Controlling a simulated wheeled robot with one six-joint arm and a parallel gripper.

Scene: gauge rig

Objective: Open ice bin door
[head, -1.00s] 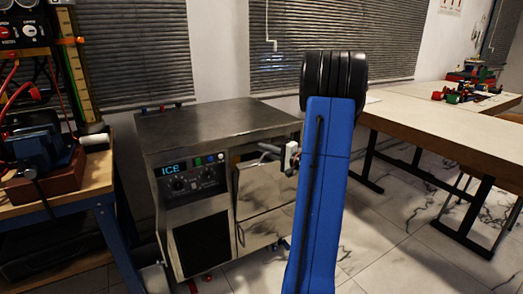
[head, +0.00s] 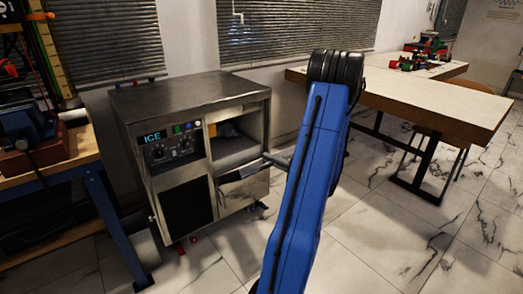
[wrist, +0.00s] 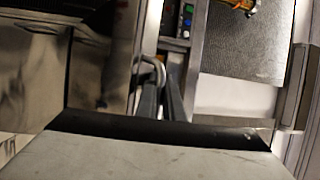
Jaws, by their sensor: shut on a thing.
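The ice machine (head: 185,95) is a steel cabinet with a lit ICE panel at left centre of the head view. Its bin opening (head: 238,150) shows at upper right of the front, uncovered, with something orange inside. The steel ice bin door (head: 245,185) sits low at the opening, away from its upper part. In the wrist view my gripper (wrist: 163,100) has its dark fingers shut at a bent metal handle (wrist: 152,65). In the head view my blue arm hides most of the gripper. The bin interior (wrist: 240,50) also shows in the wrist view.
A workbench (head: 75,155) with tools stands close at the machine's left. The tiled floor (head: 385,235) is clear at front right. Blinds hang behind.

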